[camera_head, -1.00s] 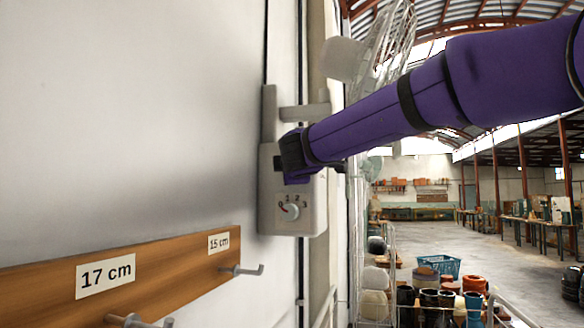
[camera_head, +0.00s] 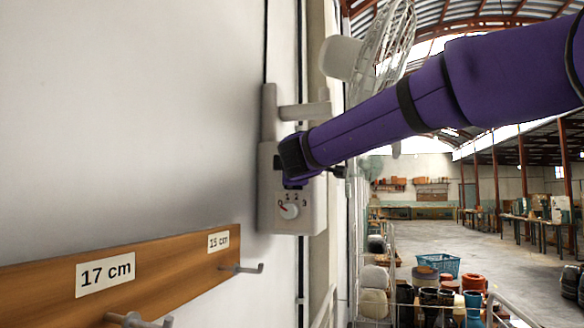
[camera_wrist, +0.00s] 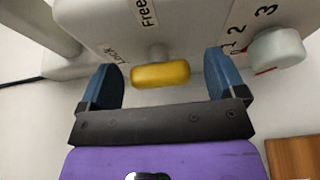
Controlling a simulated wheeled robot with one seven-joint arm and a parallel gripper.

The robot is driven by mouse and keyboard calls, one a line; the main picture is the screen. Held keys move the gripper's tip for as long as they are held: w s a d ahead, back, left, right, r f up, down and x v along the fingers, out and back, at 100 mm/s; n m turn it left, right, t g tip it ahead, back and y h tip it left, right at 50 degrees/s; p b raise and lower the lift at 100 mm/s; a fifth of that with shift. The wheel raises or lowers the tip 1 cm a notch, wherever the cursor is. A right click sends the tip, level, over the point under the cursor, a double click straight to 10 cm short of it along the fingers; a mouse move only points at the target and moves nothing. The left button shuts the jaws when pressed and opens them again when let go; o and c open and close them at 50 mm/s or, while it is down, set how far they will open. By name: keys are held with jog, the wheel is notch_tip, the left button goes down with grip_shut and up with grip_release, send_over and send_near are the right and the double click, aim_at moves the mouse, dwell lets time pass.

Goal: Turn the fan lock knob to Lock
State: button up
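The fan lock knob is a yellow bar (camera_wrist: 160,74) on a short pale stem, seen in the wrist view. The printed words "LOCK" and "Free" are on the panel above it. My gripper (camera_wrist: 165,80) is open, with one blue finger on each side of the knob and a visible gap to both. In the head view my gripper (camera_head: 292,164) is at the front of the pale fan control box (camera_head: 305,215) on the wall, hiding the yellow knob there.
A white round speed dial (camera_wrist: 277,48) with numbers sits close to the right finger; the dial also shows in the head view (camera_head: 290,211). A wooden hook rail (camera_head: 150,270) is on the wall below left. The fan (camera_head: 385,45) is above.

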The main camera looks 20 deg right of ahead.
jog(key=shift+s, duration=0.1)
jog(key=v, duration=1)
jog(key=shift+s, duration=0.25)
jog(key=shift+a, duration=0.1)
jog(key=s+d+f+m+g+h, duration=0.2)
jog(key=s+d+f+m+g, duration=0.6)
jog(key=s+d+f, duration=0.5)
jog(key=s+a+f+m+g+y, duration=0.4)
jog(key=s+f+m+y, duration=0.2)
jog(key=s+f, duration=0.7)
notch_tip(320, 180, down, 3)
jog(key=shift+a+r+m, duration=0.1)
jog(key=shift+a+m, duration=0.15)
jog(key=shift+m, duration=0.35)
